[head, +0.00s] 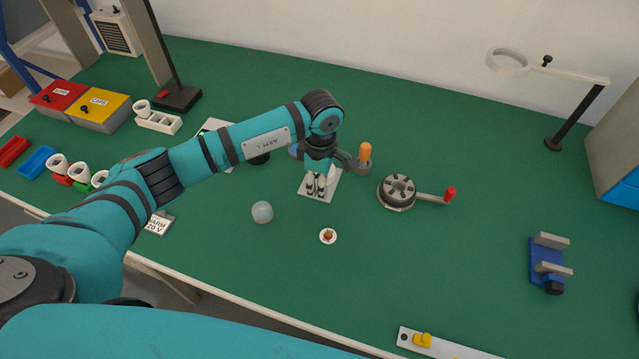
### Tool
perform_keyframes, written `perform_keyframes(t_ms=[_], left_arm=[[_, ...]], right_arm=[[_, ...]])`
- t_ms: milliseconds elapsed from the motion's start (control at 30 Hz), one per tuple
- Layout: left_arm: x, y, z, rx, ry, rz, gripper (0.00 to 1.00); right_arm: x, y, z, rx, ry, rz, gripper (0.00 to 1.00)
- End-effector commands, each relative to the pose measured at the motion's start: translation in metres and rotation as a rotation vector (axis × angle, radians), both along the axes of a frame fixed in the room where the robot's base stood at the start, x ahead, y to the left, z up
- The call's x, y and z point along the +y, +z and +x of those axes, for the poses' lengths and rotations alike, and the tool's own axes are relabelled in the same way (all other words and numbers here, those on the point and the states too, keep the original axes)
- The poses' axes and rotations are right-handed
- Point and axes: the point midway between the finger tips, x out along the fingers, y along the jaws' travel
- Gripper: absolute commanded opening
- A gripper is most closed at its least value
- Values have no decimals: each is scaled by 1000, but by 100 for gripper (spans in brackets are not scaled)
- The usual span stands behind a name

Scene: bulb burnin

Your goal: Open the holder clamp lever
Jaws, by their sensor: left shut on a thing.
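A grey lever arm with an upright orange handle (364,151) stands just right of my left gripper. It seems to belong to a holder on a white base plate (332,186), which my arm mostly covers. My left gripper (318,188) points down over this plate. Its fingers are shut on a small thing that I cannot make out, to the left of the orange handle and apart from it. A bit of blue (294,151) shows behind my wrist. My right gripper is not in view.
A round device (396,190) with a red-knobbed crank stands right. A ring stand (575,115) and blue clamp (546,263) are farther right. Bins and cups stand left.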

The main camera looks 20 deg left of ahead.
Motion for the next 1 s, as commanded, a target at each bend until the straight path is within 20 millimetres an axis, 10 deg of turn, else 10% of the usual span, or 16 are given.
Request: perform_keyframes(t_ms=[1000], left_arm=[[-19, -3, 23, 0, 707, 0, 0]], right_arm=[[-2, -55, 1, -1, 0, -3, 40]])
